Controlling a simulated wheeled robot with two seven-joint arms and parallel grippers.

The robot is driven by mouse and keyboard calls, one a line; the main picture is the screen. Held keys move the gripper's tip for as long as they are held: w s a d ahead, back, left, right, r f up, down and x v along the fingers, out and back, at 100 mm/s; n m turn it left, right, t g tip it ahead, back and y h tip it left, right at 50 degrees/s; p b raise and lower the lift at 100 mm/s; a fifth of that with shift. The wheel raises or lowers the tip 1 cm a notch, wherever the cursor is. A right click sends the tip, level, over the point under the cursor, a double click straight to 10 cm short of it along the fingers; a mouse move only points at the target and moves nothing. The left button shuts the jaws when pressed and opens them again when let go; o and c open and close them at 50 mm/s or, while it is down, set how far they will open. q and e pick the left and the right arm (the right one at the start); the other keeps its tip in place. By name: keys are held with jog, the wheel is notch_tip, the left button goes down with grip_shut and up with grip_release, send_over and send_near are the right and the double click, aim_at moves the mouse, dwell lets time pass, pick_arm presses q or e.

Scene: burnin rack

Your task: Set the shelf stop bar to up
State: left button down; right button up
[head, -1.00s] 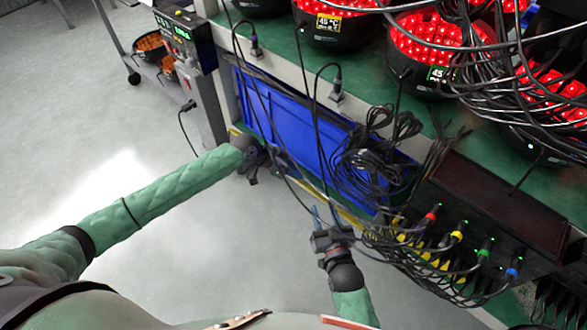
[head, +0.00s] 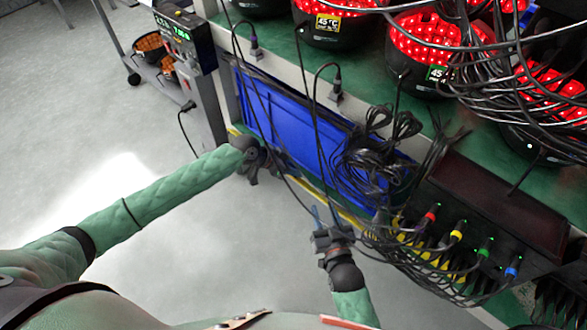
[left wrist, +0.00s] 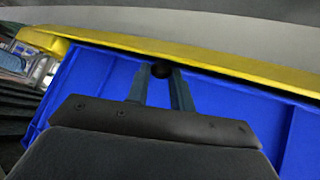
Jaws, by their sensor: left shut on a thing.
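The shelf stop bar (left wrist: 190,55) is a long yellow bar. It crosses the upper part of the left wrist view, in front of a blue bin. In the head view only parts of its yellow length (head: 350,219) show along the shelf's front edge. My left gripper (head: 270,161) is at the bar's left part. In the left wrist view its fingers (left wrist: 161,80) close on a dark round knob (left wrist: 161,70) just below the yellow bar. How the knob joins the bar is hidden. My right gripper (head: 324,214) is empty, its fingers apart, in front of the shelf near the cables.
The blue bin (head: 290,118) fills the shelf behind the bar. Black cables hang over it and bunch at the right, near a dark box (head: 490,210) with coloured plugs. Red-lit units (head: 425,40) stand above.

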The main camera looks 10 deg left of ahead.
pick_arm(q)
jog(key=shift+w+a, duration=0.15)
jog(key=shift+a, duration=0.05)
dwell(0.6)
jog(key=c, duration=1.2)
grip_release()
jog(key=shift+c, duration=0.2)
jog(key=shift+a+r, duration=0.3)
jog(key=shift+r, duration=0.05)
jog(key=v, duration=0.6)
jog(key=shift+a+r+p, duration=0.2)
jog(key=shift+a+p, duration=0.15)
pick_arm(e)
notch_tip(320, 180, down, 8)
jog(key=s+g, duration=0.2)
jog(key=shift+s+g+h, duration=0.2)
jog(key=shift+g+h, duration=0.1)
jog(key=shift+g, duration=0.1)
jog(key=shift+r, duration=0.1)
